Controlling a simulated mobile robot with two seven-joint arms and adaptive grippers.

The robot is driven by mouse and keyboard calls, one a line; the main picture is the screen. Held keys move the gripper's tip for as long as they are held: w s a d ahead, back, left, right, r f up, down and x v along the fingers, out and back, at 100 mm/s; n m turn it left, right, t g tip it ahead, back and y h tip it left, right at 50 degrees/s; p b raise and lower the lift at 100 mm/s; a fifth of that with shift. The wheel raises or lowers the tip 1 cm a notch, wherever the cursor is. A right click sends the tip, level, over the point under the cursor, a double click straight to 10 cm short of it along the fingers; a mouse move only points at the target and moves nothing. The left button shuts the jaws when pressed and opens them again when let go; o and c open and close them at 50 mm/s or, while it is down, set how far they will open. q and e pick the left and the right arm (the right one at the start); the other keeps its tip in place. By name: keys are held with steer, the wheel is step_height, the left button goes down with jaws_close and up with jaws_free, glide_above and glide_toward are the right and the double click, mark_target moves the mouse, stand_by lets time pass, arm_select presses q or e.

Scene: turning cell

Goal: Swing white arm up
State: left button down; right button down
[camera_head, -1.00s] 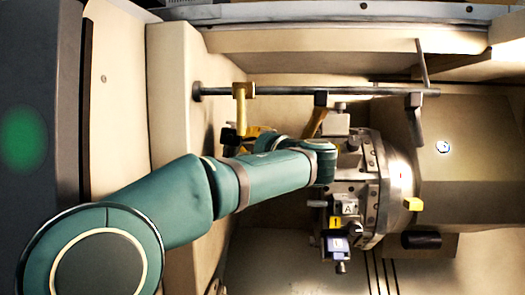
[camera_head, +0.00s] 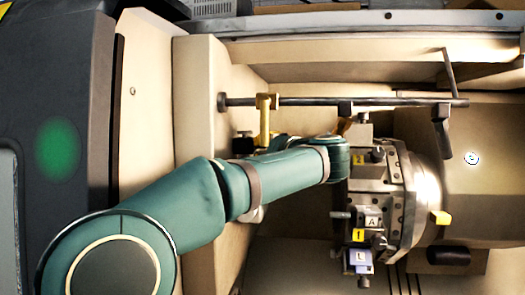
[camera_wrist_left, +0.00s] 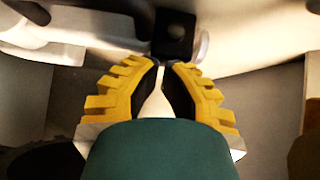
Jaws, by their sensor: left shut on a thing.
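The arm's pale bar shows at upper left. A dark block (camera_wrist_left: 174,36) with a hole sits right beyond the fingertips. The exact grip point is hidden. My right gripper is not in view.
A tool turret (camera_head: 385,205) with lettered holders stands right of my forearm. A long grey rod (camera_head: 310,101) with a yellow bracket (camera_head: 265,118) runs above it. A pale wall (camera_head: 195,130) stands at the left. A dark cylinder (camera_head: 448,256) lies at lower right.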

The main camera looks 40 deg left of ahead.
arm_select(q)
steer(key=v, duration=1.2)
steer(key=w+d+f+m+t+h+b, duration=0.1)
steer(key=w+d+f+m+h, duration=0.2)
steer(key=f, duration=0.7)
steer(key=w+d+f+m+t+h+b, duration=0.1)
steer(key=w+f+m+h, duration=0.3)
steer(key=f, duration=0.6)
steer(key=d+f+g+h+b, duration=0.1)
steer(key=d+f+h, duration=0.1)
steer(key=f, duration=0.9)
steer(key=d+f+g+h, duration=0.2)
steer(key=d+f, duration=0.1)
steer(key=f, duration=0.8)
steer(key=s+d+f+n+g+h+b, duration=0.1)
steer(key=s+d+f+n+h, duration=0.1)
steer(key=s+f, duration=0.5)
steer(key=s+d+f+n+g+h+b, duration=0.1)
steer(key=s+f+n, duration=0.5)
steer(key=f, duration=1.1)
steer(key=s+d+f+n+h+b, duration=0.3)
steer(key=s+f, duration=0.6)
steer(key=f, duration=0.3)
steer(key=d+n+h, duration=0.1)
steer(key=d+h, duration=0.1)
steer(key=h, duration=0.1)
steer(key=shift+d+f+n+g+h, duration=0.2)
steer(key=shift+f+n+g+h, duration=0.1)
steer(key=shift+f+g, duration=0.1)
